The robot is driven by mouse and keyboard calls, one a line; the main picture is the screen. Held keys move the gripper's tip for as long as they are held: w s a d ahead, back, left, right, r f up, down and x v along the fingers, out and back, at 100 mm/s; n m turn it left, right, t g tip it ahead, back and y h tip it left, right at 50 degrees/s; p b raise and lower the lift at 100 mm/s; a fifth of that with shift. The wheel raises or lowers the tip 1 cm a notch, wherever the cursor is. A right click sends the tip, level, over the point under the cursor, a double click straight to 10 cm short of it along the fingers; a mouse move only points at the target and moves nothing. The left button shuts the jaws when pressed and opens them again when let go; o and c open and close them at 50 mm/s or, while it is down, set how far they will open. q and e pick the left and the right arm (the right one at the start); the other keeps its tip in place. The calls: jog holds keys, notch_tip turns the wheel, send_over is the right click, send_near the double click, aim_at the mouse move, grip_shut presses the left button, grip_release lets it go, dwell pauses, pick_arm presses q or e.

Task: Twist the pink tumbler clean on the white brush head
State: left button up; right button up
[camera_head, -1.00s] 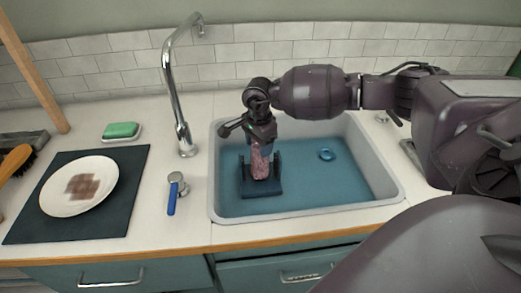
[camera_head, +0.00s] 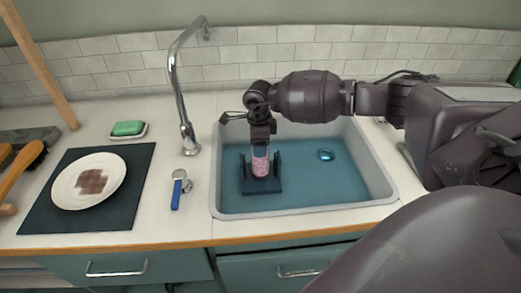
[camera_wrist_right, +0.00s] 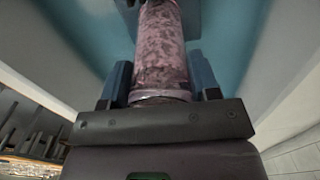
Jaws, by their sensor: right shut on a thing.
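The pink tumbler (camera_head: 260,164) has dark speckles and stands roughly upright over the dark blue brush base (camera_head: 262,186) in the sink. It also fills the upper middle of the right wrist view (camera_wrist_right: 163,50). My right gripper (camera_head: 260,148) comes down from above and is shut on the tumbler's upper end. Its blue fingers (camera_wrist_right: 160,84) sit on either side of the tumbler. Dark upright brushes (camera_head: 277,164) flank the tumbler. The white brush head cannot be made out; the tumbler hides the middle of the base. My left gripper is not in view.
The sink (camera_head: 330,188) has a blue bottom and a drain (camera_head: 325,155). A chrome faucet (camera_head: 185,125) rises at its left. A blue-handled tool (camera_head: 177,190), green soap (camera_head: 128,128), a dirty plate (camera_head: 112,190) on a dark mat (camera_head: 95,223) and brushes lie left.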

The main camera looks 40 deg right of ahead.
jog(key=shift+r+p, duration=0.3)
jog(key=shift+r, duration=0.5)
notch_tip(320, 180, up, 2)
jog(key=shift+r+p, duration=0.1)
jog(key=shift+p, duration=0.3)
jog(key=shift+r+p, duration=0.4)
jog(key=shift+r, duration=0.55)
jog(key=shift+r+p, duration=0.55)
jog(key=shift+r, duration=0.8)
jog(key=shift+r+p, duration=0.55)
jog(key=shift+r, duration=0.75)
notch_tip(320, 180, up, 2)
jog(key=shift+p, duration=0.4)
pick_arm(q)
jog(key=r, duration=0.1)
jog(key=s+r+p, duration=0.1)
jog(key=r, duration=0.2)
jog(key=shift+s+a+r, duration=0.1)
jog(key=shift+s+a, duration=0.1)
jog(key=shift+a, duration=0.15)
pick_arm(e)
notch_tip(320, 180, up, 3)
jog(key=shift+r, duration=0.15)
